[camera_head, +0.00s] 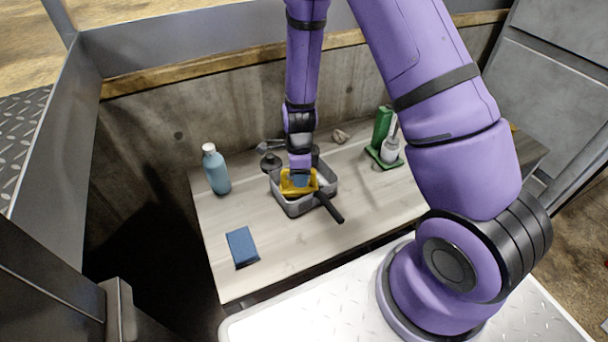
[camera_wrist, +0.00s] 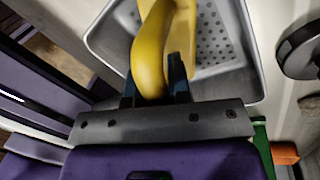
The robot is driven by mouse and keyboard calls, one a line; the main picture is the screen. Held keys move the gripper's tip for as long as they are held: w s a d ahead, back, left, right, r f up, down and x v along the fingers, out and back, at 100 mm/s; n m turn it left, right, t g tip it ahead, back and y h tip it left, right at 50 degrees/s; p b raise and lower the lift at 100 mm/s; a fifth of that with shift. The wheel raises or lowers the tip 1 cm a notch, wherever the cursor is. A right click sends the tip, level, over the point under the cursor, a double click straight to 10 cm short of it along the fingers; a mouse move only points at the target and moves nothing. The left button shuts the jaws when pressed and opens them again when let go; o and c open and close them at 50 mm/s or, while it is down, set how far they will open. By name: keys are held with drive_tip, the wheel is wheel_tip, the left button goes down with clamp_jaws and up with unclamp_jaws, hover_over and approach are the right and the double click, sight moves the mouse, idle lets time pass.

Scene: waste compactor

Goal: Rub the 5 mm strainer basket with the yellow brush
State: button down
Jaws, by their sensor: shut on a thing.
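The yellow brush (camera_head: 286,187) is in my gripper (camera_head: 300,178), over the grey strainer basket (camera_head: 293,209) on the table. In the wrist view, my gripper's black fingers (camera_wrist: 156,88) are shut on the yellow brush (camera_wrist: 151,50). The grey basket (camera_wrist: 243,85) lies beneath, with round holes in its floor. The brush's lower side is hidden, so I cannot tell whether it touches the basket floor. A black handle (camera_head: 329,207) sticks out over the basket's front right rim; I cannot tell what it belongs to.
A blue bottle (camera_head: 216,170) stands left and a blue pad (camera_head: 242,247) lies front left. A green holder (camera_head: 383,133) with a whitish container (camera_head: 390,150) stands back right. A dark round item (camera_head: 270,162) is behind the basket. The front middle of the table (camera_head: 295,255) is clear.

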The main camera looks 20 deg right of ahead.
drive_tip(key=shift+w, duration=0.45)
drive_tip(key=shift+w+d, duration=0.2)
drive_tip(key=shift+d, duration=1.8)
drive_tip(key=shift+s+a+r, duration=0.1)
drive_tip(key=shift+a, duration=0.95)
drive_tip(key=shift+s+a, duration=0.1)
drive_tip(key=shift+a, duration=0.9)
drive_tip(key=shift+r, duration=0.1)
drive_tip(key=shift+r, duration=2.95)
